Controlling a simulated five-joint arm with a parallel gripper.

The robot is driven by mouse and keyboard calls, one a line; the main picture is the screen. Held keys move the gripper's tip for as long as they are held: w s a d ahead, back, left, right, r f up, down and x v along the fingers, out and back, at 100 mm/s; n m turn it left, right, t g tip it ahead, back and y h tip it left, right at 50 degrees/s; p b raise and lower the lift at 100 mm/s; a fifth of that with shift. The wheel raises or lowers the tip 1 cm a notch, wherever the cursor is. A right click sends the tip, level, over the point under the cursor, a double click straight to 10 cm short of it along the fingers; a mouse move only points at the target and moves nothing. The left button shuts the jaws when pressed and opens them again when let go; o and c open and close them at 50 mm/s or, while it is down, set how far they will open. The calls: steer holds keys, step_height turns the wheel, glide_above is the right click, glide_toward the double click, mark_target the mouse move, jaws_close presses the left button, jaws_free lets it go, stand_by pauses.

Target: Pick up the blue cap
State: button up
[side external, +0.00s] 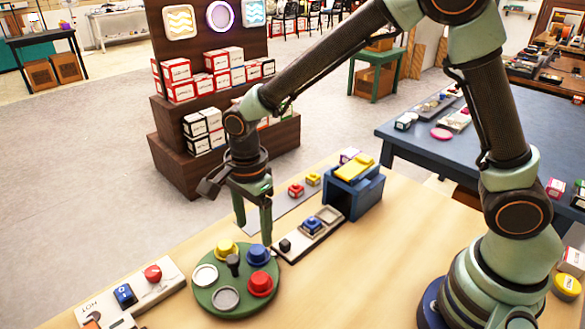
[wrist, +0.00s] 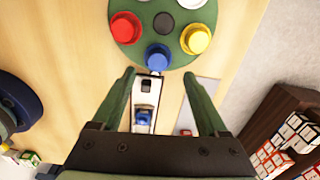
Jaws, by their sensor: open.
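A blue cap (side external: 258,254) sits on a round green tray (side external: 207,300) at the front of the wooden table. In the wrist view the blue cap (wrist: 158,57) is at the tray's near edge, just beyond the fingertips and roughly centred between them. A red cap (side external: 261,284) and a yellow cap (side external: 227,248) also stand on the tray. My gripper (side external: 266,238) is open and empty, fingers pointing down, above and behind the blue cap. The fingers (wrist: 159,74) are wide apart in the wrist view. I cannot tell their exact height above the cap.
A black knob (side external: 233,264) rises at the tray's centre. A pale strip (side external: 292,246) with another blue piece (side external: 312,226) lies behind the tray, near a blue box (side external: 357,192). A switch panel (side external: 150,290) lies at the left. Bare table (side external: 330,290) shows to the right.

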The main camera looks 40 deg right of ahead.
mark_target(258, 249)
steer(key=shift+s+f, duration=0.2)
steer(key=shift+f, duration=2.45)
jaws_close()
